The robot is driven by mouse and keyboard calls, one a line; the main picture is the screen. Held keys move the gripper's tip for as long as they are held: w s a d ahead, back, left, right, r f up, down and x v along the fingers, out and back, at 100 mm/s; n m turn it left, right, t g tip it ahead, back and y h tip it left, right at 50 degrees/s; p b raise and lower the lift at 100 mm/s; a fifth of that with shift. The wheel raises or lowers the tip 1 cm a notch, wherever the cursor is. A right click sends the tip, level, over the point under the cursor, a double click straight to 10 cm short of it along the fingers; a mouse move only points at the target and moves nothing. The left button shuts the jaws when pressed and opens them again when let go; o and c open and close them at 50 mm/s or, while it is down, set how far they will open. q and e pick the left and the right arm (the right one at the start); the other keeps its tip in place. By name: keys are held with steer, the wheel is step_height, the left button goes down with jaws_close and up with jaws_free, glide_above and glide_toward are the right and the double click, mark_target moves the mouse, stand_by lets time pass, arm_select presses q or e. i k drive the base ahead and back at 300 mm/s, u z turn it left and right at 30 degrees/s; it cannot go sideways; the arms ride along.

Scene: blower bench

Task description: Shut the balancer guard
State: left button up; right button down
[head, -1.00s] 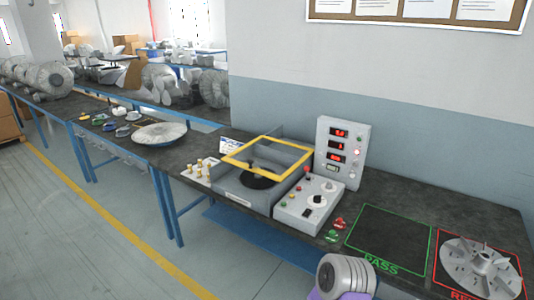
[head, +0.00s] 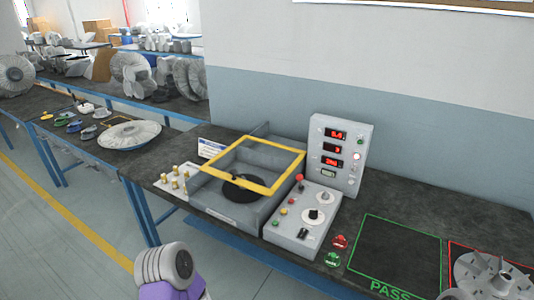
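The balancer (head: 228,207) is a grey box on the bench with a black round plate (head: 243,188) inside. Its guard (head: 237,180) is a yellow frame around a clear pane. The guard stands raised over the box, with a gap under its front edge, so it is open. The black plate shows through and below it. Neither of my grippers is in view. A grey and purple link of one of my arms shows at the bottom left, apart from the balancer.
A control box (head: 302,222) with knobs stands right of the balancer, and a display panel (head: 340,155) behind it. Brass pieces (head: 174,178) sit at its left. A green-outlined PASS area (head: 398,255) is empty. A finned impeller (head: 492,278) lies at far right.

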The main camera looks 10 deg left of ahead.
mark_target(231, 178)
steer(key=u, duration=0.25)
steer(key=i, duration=0.8)
steer(key=u, duration=0.55)
